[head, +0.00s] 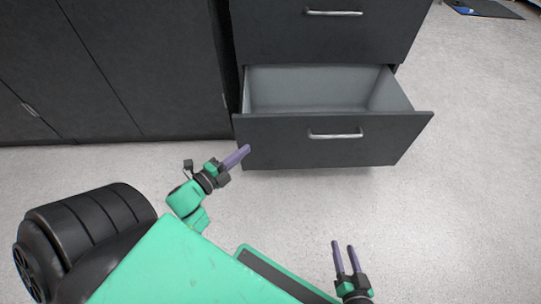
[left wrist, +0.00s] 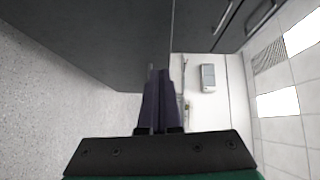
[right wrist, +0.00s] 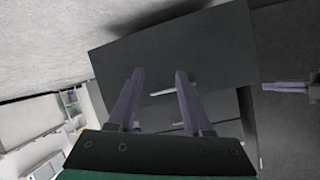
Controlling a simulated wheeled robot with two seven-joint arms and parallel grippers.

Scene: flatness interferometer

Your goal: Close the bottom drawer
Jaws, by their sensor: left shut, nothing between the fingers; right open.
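The bottom drawer (head: 290,140) is dark grey and pulled out of the cabinet, with its grey, empty inside showing. A silver bar handle (head: 335,134) runs across its front. My left gripper (head: 246,149) is shut and empty, with its tips near the left end of the drawer front; I cannot tell whether they touch it. In the left wrist view a dark panel (left wrist: 110,40) fills the upper left beside the shut fingers (left wrist: 157,75). My right gripper (head: 343,243) is open and empty, in front of and below the drawer. In the right wrist view the drawer front (right wrist: 150,60) lies ahead of the open fingers (right wrist: 158,75).
A closed drawer with a handle (head: 333,13) is above the open one. Dark cabinet doors (head: 110,60) stand to the left. The pale speckled floor (head: 470,200) is clear in front and to the right. A dark mat (head: 485,9) lies at the far right.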

